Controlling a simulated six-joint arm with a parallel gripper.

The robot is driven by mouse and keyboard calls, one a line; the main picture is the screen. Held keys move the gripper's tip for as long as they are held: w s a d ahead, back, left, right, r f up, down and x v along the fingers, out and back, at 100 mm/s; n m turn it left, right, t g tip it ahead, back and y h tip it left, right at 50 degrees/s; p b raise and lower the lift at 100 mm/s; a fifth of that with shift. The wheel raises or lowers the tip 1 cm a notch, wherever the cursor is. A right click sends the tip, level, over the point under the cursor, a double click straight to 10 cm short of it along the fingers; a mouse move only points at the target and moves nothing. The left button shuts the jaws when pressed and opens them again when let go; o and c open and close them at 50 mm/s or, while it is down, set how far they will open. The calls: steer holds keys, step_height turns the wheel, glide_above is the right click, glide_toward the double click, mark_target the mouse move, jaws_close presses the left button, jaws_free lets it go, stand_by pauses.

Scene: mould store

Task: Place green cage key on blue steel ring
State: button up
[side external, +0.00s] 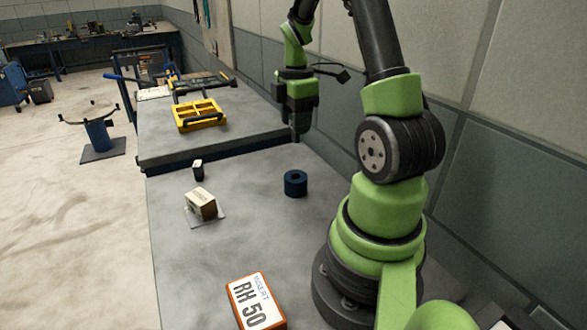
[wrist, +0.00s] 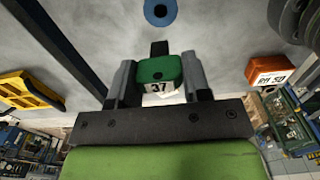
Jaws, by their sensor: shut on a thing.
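The green cage key (wrist: 158,69) is held between the two fingers of my gripper (wrist: 158,82) in the wrist view. It has a green rounded head, a white tag reading 37 and a dark part pointing ahead. The blue steel ring (side external: 295,183) lies flat on the grey bench in the side view. It also shows at the top edge of the wrist view (wrist: 150,14), apart from the key. My gripper (side external: 296,136) hangs pointing down above the bench, behind the ring. I cannot make out the key in the side view.
A small carton (side external: 202,204) and a dark block (side external: 198,171) stand left of the ring. A yellow frame (side external: 199,114) lies on the raised slab (side external: 157,151). The bench around the ring is clear.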

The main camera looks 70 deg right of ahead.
step_height(320, 180, down, 9)
steer(key=shift+r, duration=0.1)
stand_by(0.3)
steer(key=shift+f, duration=0.2)
steer(key=o, duration=0.9)
steer(key=shift+r, duration=0.1)
